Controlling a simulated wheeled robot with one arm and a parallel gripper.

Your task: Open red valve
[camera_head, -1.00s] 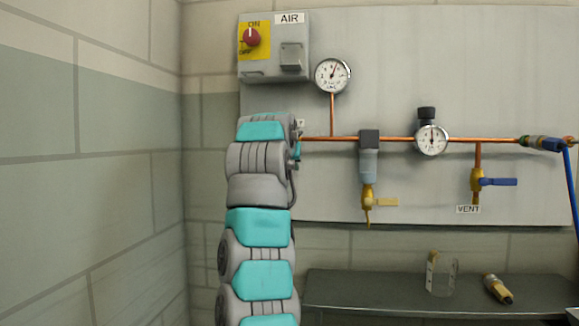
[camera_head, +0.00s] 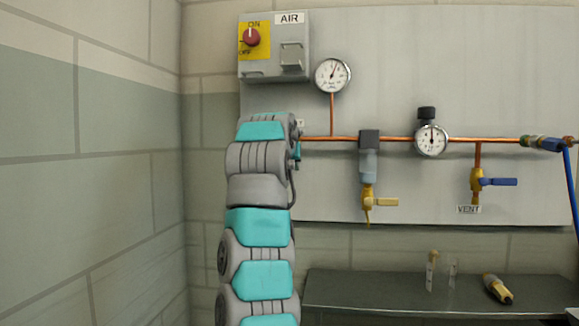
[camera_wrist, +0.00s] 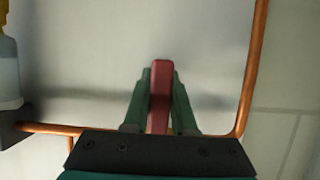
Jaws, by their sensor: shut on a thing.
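The red valve's handle (camera_wrist: 160,92) shows in the wrist view as a red bar between the fingers. My gripper (camera_wrist: 160,100) is shut on it, with one green finger on each side. A little yellow shows at the base of the handle. In the head view my arm hides the gripper and the red valve. A copper pipe (camera_wrist: 250,75) runs beside the gripper in the wrist view and also crosses the panel in the head view (camera_head: 345,138).
On the panel (camera_head: 400,60) are an AIR box (camera_head: 290,58) with a red knob (camera_head: 251,37), two gauges (camera_head: 332,75), a yellow-handled valve (camera_head: 385,202) and a blue-handled vent valve (camera_head: 497,182). A dark shelf (camera_head: 400,292) below bears a brass fitting (camera_head: 497,289). A wall stands at left.

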